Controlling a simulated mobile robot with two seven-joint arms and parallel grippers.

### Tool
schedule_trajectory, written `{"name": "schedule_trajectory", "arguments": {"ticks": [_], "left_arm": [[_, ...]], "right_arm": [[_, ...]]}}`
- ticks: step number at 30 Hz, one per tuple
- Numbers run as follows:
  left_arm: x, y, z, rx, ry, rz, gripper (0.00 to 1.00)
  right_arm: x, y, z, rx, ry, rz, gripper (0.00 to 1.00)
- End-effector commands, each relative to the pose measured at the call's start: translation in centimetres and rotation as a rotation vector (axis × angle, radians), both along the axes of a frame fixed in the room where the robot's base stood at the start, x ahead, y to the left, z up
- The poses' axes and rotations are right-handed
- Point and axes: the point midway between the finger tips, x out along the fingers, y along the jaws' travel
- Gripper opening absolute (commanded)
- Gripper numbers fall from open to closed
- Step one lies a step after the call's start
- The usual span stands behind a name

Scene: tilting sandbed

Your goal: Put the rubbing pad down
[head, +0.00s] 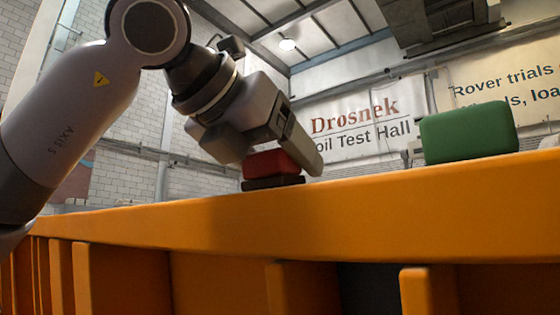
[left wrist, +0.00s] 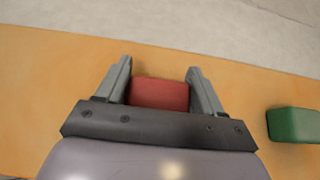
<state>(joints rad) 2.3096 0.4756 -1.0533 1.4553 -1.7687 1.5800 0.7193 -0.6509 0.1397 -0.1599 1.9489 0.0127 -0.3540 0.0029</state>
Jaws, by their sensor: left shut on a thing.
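The rubbing pad, a red block on a dark base (head: 272,164), is at the top of the orange rim in the head view. Its red top (left wrist: 160,93) also shows in the left wrist view, between the two fingers. My left gripper (head: 285,158) is shut on it, pointing down from above. The pad's dark underside is at the level of the orange surface; from this low angle I cannot tell whether it touches. In the left wrist view my left gripper (left wrist: 162,85) has a finger on each side of the pad. My right gripper is not in view.
The orange ledge (head: 400,200) of the sandbed runs across the head view, with upright ribs below it. A green block (head: 468,133) stands on it to the right of the pad, apart from it. The ledge between them is clear. Banners and a brick wall are behind.

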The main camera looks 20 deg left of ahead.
Motion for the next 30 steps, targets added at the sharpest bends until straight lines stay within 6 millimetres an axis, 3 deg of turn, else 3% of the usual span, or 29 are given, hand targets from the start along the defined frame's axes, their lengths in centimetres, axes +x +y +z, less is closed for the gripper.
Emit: {"name": "schedule_trajectory", "arguments": {"ticks": [10,11,12,13,23,30], "left_arm": [[0.0,0.0,-0.5,0.000,-0.001,0.000,0.33],[0.0,0.0,-0.4,0.000,-0.001,0.000,0.74],[0.0,0.0,-0.4,0.000,-0.001,0.000,0.87],[0.0,0.0,-0.4,0.000,0.000,0.000,0.93],[0.0,0.0,-0.3,0.001,-0.001,0.001,0.93],[-3.0,1.1,1.0,-0.002,-0.007,0.000,0.93]], "right_arm": [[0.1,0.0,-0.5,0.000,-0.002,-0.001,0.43],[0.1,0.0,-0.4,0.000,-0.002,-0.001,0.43],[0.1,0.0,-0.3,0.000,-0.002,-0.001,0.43],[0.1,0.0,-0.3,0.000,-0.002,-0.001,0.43],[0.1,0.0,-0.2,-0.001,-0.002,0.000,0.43],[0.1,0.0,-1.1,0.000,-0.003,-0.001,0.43]]}}
